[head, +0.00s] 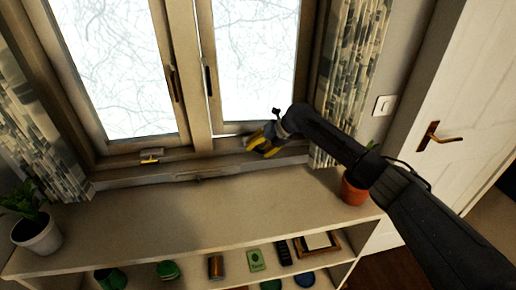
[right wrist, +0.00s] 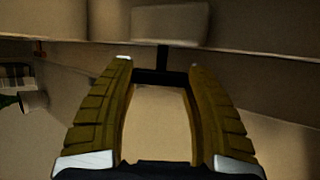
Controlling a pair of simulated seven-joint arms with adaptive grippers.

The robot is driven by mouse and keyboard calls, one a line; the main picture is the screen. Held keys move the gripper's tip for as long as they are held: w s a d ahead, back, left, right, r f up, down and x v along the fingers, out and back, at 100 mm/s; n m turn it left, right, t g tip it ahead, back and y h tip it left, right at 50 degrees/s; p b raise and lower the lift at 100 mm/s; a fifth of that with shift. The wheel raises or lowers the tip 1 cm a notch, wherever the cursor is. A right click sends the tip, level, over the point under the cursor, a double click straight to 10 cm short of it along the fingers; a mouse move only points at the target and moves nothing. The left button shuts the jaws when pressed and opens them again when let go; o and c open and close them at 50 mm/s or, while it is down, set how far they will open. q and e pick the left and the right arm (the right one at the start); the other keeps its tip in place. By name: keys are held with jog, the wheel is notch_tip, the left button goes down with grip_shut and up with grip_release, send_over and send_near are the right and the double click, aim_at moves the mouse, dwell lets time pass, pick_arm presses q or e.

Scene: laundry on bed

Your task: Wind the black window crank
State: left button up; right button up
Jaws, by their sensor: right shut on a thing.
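The black window crank (right wrist: 161,60) shows in the right wrist view as a dark stem with a short crossbar, under a pale housing (right wrist: 170,22). Its crossbar sits between the tips of my right gripper (right wrist: 158,74), which is shut on it. In the head view my right gripper (head: 258,142) is at the lower frame of the right window, and its yellow fingers hide the crank there. My left gripper is out of view.
A shelf top (head: 200,215) runs below the window, mostly clear. A terracotta pot (head: 352,192) stands near my right arm, and a white potted plant (head: 38,235) at the left. A patterned curtain (head: 345,70) hangs beside the gripper. A brass-coloured fitting (head: 150,157) is on the left sill.

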aim_at(258, 149)
jog(key=shift+s+a+f, duration=0.1)
jog(key=shift+s+f, duration=0.15)
jog(key=shift+f, duration=0.15)
jog(key=o, duration=1.3)
jog(key=shift+w+r, duration=0.1)
jog(key=shift+r, duration=0.05)
jog(key=shift+w, duration=0.1)
jog(key=shift+r, duration=0.2)
jog(key=shift+r, duration=0.3)
notch_tip(258, 149, up, 9)
jog(key=shift+r, duration=0.15)
